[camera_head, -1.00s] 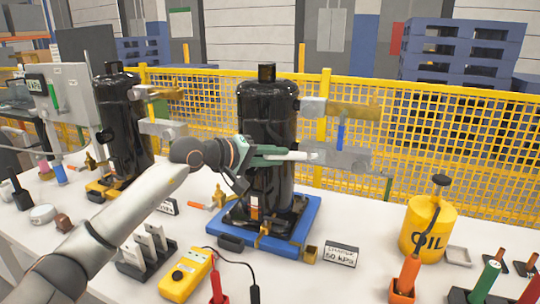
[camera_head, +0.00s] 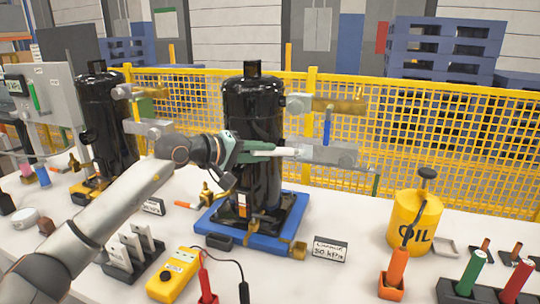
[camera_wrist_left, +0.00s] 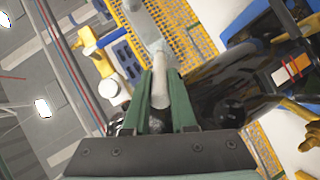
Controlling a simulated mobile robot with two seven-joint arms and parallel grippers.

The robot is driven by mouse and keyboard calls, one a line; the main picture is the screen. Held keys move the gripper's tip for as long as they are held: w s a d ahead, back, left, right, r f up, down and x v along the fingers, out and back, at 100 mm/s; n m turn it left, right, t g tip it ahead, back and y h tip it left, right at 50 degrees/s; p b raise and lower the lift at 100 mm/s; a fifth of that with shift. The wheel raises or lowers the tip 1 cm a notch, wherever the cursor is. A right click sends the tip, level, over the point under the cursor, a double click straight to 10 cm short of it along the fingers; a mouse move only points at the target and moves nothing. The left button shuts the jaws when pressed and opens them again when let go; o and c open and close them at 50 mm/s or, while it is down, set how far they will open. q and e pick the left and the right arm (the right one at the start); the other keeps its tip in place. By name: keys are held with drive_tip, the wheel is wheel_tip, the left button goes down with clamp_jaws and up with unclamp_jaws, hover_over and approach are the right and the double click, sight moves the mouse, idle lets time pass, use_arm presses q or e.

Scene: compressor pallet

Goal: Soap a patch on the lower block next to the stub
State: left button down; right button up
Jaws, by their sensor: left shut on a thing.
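My left gripper (camera_head: 240,150) is shut on a white stick-like tool (camera_head: 272,152) in front of the black compressor (camera_head: 252,118). The tool points right, its pale tip close to the grey lower block (camera_head: 325,154). I cannot tell whether the tip touches the block. In the left wrist view the white tool (camera_wrist_left: 160,88) stands between the green fingers, with the grey metal block (camera_wrist_left: 150,32) beyond its tip. The stub is not clearly made out, and no soap patch can be told at this size. My right gripper is not in view.
Above the lower block are a blue lever (camera_head: 327,127) and a brass fitting (camera_head: 340,105). The compressor stands on a blue pallet (camera_head: 225,238). A yellow mesh fence (camera_head: 430,150) is behind. A yellow oil can (camera_head: 413,222) and a yellow meter (camera_head: 174,276) stand on the white table.

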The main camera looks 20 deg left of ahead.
use_arm(q)
drive_tip(key=a+b, duration=0.1)
drive_tip(key=a, duration=0.3)
idle(0.3)
drive_tip(key=s+b, duration=0.3)
drive_tip(key=s, duration=0.3)
idle(0.3)
drive_tip(key=shift+f+b, duration=0.1)
drive_tip(key=shift+b, duration=0.2)
